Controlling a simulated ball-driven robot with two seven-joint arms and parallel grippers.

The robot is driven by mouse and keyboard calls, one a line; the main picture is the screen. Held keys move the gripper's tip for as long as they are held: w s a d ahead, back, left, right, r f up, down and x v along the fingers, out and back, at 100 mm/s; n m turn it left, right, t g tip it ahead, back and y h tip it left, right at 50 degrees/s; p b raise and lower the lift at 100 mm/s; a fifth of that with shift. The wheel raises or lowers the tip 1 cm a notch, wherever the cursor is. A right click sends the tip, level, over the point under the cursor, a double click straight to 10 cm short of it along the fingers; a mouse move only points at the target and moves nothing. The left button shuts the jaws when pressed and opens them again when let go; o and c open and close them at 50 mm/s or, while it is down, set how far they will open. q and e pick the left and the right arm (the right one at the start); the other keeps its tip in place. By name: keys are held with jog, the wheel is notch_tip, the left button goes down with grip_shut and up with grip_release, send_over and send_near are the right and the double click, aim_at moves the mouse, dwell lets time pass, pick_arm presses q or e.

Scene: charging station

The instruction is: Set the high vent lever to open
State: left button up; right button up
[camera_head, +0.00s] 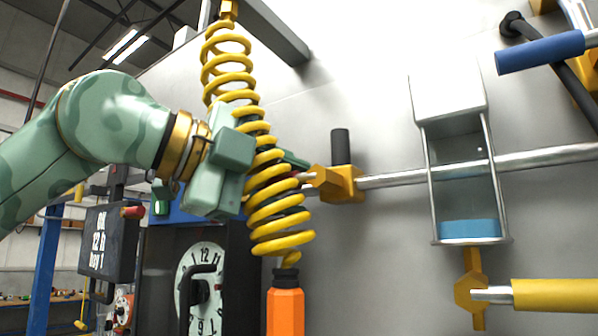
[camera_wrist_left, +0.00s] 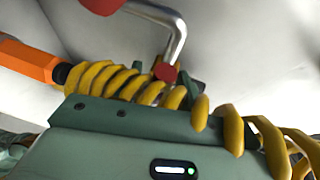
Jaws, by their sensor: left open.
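My left gripper (camera_head: 297,166) reaches in from the left behind the yellow coiled hose, and its fingertips are partly hidden by the coils. It is open, close to the left end of a yellow valve body (camera_head: 340,184) with an upright black knob (camera_head: 340,147). In the left wrist view, a bent metal rod (camera_wrist_left: 178,45) with a red grip (camera_wrist_left: 103,4) and a red end (camera_wrist_left: 164,72) shows beyond the coils, near the fingers. Contact cannot be told. A blue-handled lever (camera_head: 540,52) is at the upper right. Which handle is the high vent lever is not clear.
The yellow coiled hose (camera_head: 279,199) hangs before my gripper, above an orange fitting (camera_head: 286,308). A glass box (camera_head: 460,180) sits on the horizontal pipe. A yellow handle (camera_head: 553,295) is lower right. A clock-like dial (camera_head: 202,285) is below my arm.

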pick_arm(q)
jog(key=shift+w+d, duration=0.25)
jog(key=shift+d, duration=0.15)
jog(key=shift+w+d+f, duration=0.15)
jog(key=shift+w+d, duration=0.05)
jog(key=shift+d, duration=0.05)
grip_shut()
